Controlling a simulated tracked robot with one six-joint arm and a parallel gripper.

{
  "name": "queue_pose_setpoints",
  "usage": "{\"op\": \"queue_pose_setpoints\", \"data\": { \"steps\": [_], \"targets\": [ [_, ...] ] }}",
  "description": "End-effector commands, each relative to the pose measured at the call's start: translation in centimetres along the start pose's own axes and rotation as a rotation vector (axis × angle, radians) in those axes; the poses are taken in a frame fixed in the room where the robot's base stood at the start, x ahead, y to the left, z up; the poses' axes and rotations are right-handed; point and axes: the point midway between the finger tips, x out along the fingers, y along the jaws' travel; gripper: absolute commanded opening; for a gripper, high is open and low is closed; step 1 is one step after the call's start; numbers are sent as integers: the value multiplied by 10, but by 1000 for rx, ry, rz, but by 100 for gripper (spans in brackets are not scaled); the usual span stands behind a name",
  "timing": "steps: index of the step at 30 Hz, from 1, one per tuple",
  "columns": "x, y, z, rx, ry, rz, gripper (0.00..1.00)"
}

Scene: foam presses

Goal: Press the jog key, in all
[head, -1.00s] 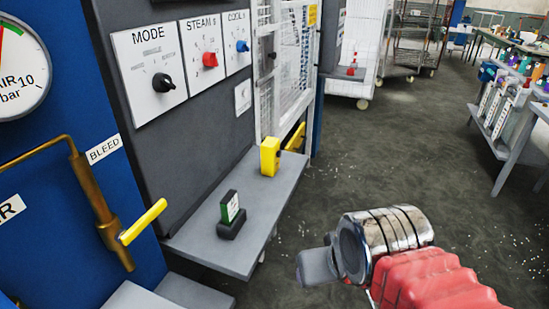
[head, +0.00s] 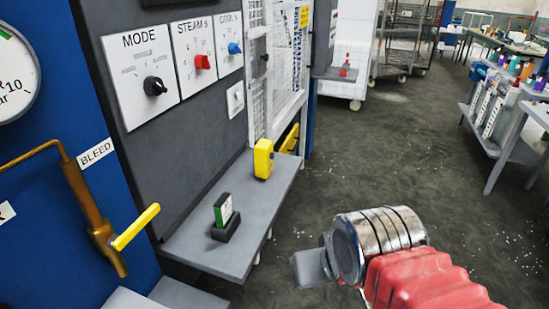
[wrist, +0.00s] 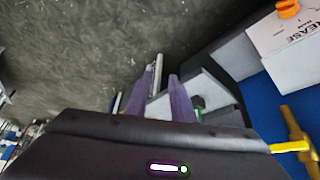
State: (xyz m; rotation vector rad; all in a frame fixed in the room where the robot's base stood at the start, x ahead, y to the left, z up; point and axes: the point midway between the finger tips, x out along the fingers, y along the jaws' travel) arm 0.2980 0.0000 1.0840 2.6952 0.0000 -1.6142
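No key that I can read as the jog key shows. The control panel (head: 190,130) on the left carries a black MODE knob (head: 155,86), a red STEAM knob (head: 202,62) and a blue COOL knob (head: 235,48). A small white plate (head: 235,99) with a small control sits below the COOL knob; its marking is too small to read. My gripper (head: 300,268) is low in the head view, over the floor, right of the shelf and apart from the panel. In the wrist view its two purple fingers (wrist: 164,82) stand apart with nothing visibly held between them.
A grey shelf (head: 210,258) juts out below the panel. It bears a yellow box (head: 263,158) and a green-and-white item (head: 223,210) in a dark holder. A yellow-handled valve (head: 135,227) is at the left. Open floor (head: 400,150) lies right, before a bench (head: 500,150).

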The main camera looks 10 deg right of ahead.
Motion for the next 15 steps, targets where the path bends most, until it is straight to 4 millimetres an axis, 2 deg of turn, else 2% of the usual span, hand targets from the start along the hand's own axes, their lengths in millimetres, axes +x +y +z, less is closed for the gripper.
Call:
{"op": "queue_pose_setpoints", "data": {
  "steps": [1, 9, 15],
  "targets": [
    [0, 0, 0, 0, 0, 0, 18],
    [0, 0, 0, 0, 0, 0, 0],
    [0, 0, 0, 0, 0, 0, 0]
  ]
}}
